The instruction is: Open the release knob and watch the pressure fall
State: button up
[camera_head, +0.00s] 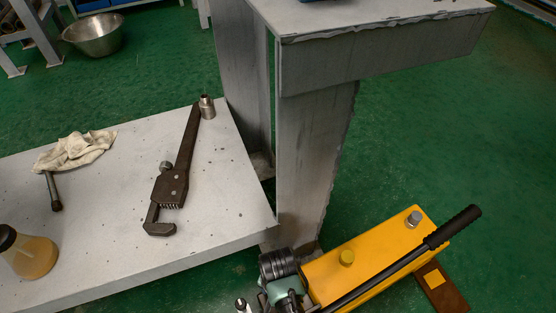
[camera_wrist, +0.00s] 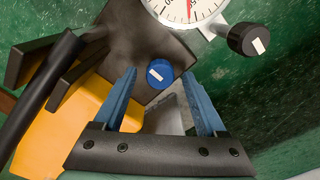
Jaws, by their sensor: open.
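A yellow hand pump (camera_head: 365,261) with a long black lever (camera_head: 405,258) stands at the lower right in the head view. In the wrist view, its yellow body (camera_wrist: 85,115) shows at the left. A blue knob with a white mark (camera_wrist: 159,73) sits on a dark block, and a black knob with a white mark (camera_wrist: 249,39) is at the upper right; neither is labelled as the release knob. A white gauge with a red needle (camera_wrist: 190,10) is cut off at the top, reading unclear. My gripper (camera_wrist: 159,78) is open and empty, its blue fingers either side of the blue knob in the picture; contact is unclear.
A low grey bench (camera_head: 100,230) holds a pipe wrench (camera_head: 175,180), a rag (camera_head: 75,151) and an amber bottle (camera_head: 33,256). A taller grey table (camera_head: 380,60) stands behind the pump. Green floor lies open at the right.

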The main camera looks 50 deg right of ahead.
jog(key=shift+f, duration=0.4)
grip_shut()
